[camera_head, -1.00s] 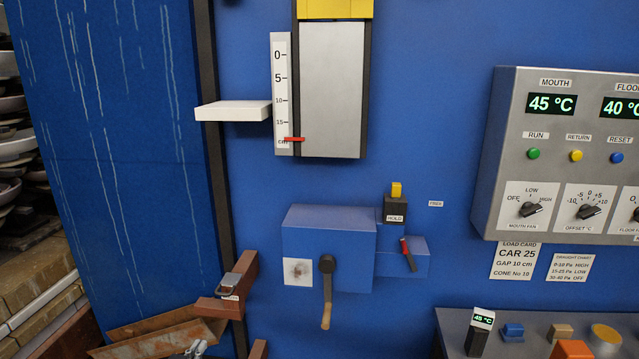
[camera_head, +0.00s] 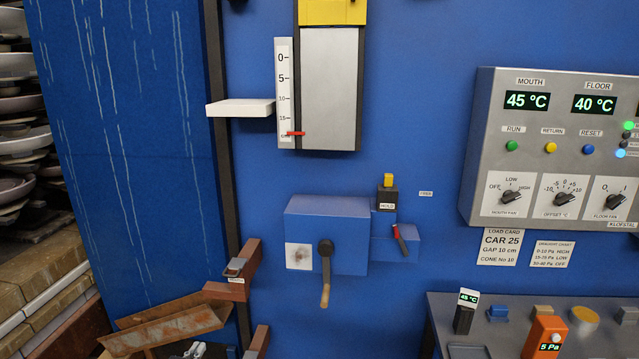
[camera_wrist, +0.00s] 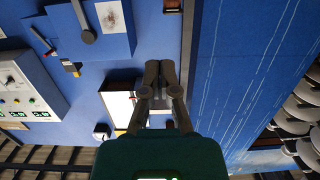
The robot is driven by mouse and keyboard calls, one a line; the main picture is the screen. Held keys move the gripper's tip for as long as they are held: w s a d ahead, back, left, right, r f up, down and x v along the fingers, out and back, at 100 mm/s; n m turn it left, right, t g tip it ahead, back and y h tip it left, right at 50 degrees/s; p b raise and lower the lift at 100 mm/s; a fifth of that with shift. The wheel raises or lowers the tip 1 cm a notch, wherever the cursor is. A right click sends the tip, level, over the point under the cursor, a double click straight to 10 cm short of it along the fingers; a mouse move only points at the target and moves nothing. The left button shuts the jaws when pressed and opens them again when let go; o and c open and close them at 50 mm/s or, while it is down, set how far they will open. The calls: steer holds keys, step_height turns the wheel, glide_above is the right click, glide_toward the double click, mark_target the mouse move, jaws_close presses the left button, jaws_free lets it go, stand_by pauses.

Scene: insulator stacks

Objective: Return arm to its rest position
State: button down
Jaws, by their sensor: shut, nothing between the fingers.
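My gripper (camera_wrist: 159,75) shows in the wrist view, its two dark fingers together at the tips and nothing between them. It is in free space in front of the blue wall, which appears upside down there. A white block-like surface (camera_wrist: 118,105) shows just left of the fingers, apparently behind them. In the head view I cannot clearly make out my gripper.
A blue crank box (camera_head: 327,222) with a hanging handle, a white shelf (camera_head: 240,108) and a rust-brown bracket (camera_head: 238,270) stick out from the wall. A grey control panel (camera_head: 555,85) is at right, above a bench (camera_head: 465,345) with an orange meter (camera_head: 543,340). Stacked dishes (camera_head: 22,140) stand at left.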

steer(key=w+d+f+g+h+p, duration=0.2)
steer(key=w+d+f+g, duration=0.15)
steer(key=d, duration=0.85)
steer(key=w+d+f+g+h+p, duration=0.25)
steer(key=w+d+g, duration=0.2)
steer(key=d, duration=0.65)
steer(key=s+d+g+y+p, duration=0.2)
steer(key=d+g+y+p, duration=0.1)
steer(key=d, duration=0.6)
steer(key=s+d+n+g+y+p, duration=0.1)
steer(key=d+g, duration=0.4)
steer(key=d, duration=0.5)
steer(key=shift+s+d+r+y+p, duration=0.25)
steer(key=shift+s+y+p, duration=0.65)
steer(key=shift+y, duration=0.35)
steer(key=shift+w, duration=0.15)
